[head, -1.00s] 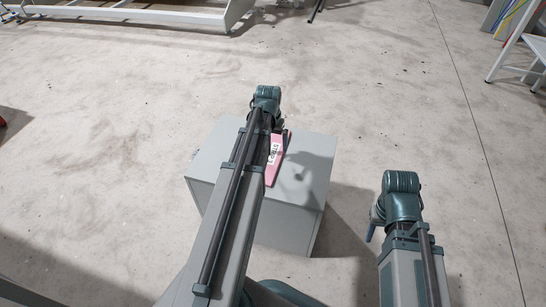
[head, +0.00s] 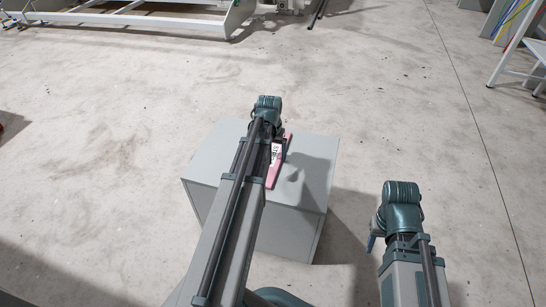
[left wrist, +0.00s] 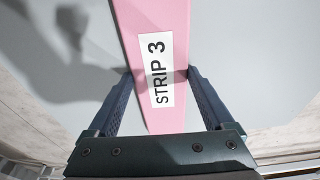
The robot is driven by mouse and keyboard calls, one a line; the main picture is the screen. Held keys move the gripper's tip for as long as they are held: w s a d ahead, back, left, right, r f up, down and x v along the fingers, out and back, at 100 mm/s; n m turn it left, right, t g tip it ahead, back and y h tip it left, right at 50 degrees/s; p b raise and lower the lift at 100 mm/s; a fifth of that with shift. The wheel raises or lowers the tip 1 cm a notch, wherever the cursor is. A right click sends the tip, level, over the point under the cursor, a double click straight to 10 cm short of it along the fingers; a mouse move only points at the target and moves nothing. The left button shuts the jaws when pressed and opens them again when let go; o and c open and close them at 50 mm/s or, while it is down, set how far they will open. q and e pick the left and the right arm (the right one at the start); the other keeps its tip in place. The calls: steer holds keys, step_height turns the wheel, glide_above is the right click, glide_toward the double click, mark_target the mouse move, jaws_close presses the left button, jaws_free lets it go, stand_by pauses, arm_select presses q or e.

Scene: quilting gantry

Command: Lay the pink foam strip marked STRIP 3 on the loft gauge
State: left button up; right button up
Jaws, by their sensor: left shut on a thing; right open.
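The pink foam strip (head: 272,174) with a white STRIP 3 label is over the top of a grey cabinet (head: 215,160), partly covered by my left arm in the head view. In the left wrist view the strip (left wrist: 153,18) runs up from between the fingers, its label facing me. My left gripper (left wrist: 158,75) is shut on it, one finger at each long edge. I cannot tell whether the strip touches the cabinet top. My right gripper (head: 371,243) is open, right of the cabinet and mostly hidden by its wrist. I make out no loft gauge.
A pale metal frame (head: 130,20) stands on the floor at the back left. A white step ladder (head: 512,55) is at the upper right. The concrete floor (head: 390,110) between them and the cabinet is largely clear.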

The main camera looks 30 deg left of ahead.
arm_select(q)
steer(key=shift+c, duration=1)
steer(key=shift+r, duration=0.1)
arm_select(e)
steer(key=shift+r, duration=0.1)
